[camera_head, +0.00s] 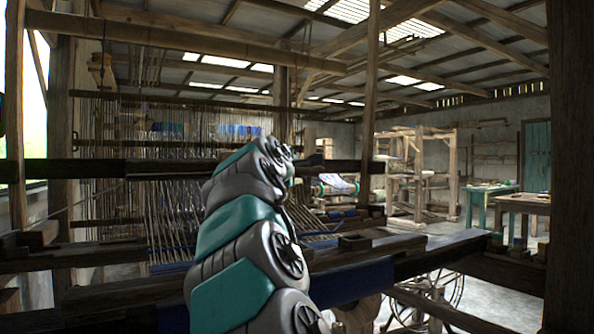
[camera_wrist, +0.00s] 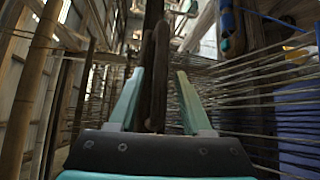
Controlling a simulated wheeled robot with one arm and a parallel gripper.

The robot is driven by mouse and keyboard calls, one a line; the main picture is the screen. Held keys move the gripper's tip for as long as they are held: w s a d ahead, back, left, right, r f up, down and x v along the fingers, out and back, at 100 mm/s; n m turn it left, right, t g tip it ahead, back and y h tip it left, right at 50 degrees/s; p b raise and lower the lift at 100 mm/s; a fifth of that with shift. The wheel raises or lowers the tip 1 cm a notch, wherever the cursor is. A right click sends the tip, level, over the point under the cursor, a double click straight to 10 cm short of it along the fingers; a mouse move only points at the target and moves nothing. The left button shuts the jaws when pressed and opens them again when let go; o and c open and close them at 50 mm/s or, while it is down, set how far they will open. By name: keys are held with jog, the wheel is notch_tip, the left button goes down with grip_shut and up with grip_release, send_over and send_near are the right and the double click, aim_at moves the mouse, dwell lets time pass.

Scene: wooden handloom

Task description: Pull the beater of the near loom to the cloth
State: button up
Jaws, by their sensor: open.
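The near loom's beater appears to be the long dark horizontal bar (camera_head: 100,169) across the head view. My arm crosses in front of its middle and hides part of it. Blue cloth (camera_head: 352,282) lies over the loom's front beam (camera_head: 440,248), nearer to me and lower than the bar. In the wrist view my gripper (camera_wrist: 159,72) is open, its two teal fingers apart. A dark wooden bar (camera_wrist: 161,60) runs between and beyond the fingers; I cannot tell whether they touch it. The fingertips are not clear in the head view.
Warp threads (camera_wrist: 250,80) run close on the right of my gripper in the wrist view. A dark post (camera_head: 572,170) stands at the right edge and a thin post (camera_head: 370,100) by the bar's right end. Another wooden loom (camera_head: 410,170) and a teal table (camera_head: 480,196) stand farther back.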

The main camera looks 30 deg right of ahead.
jog(key=shift+w+d, duration=0.25)
jog(key=shift+d, duration=0.05)
grip_shut()
dwell(0.3)
jog(key=shift+f, duration=0.1)
dwell(1.0)
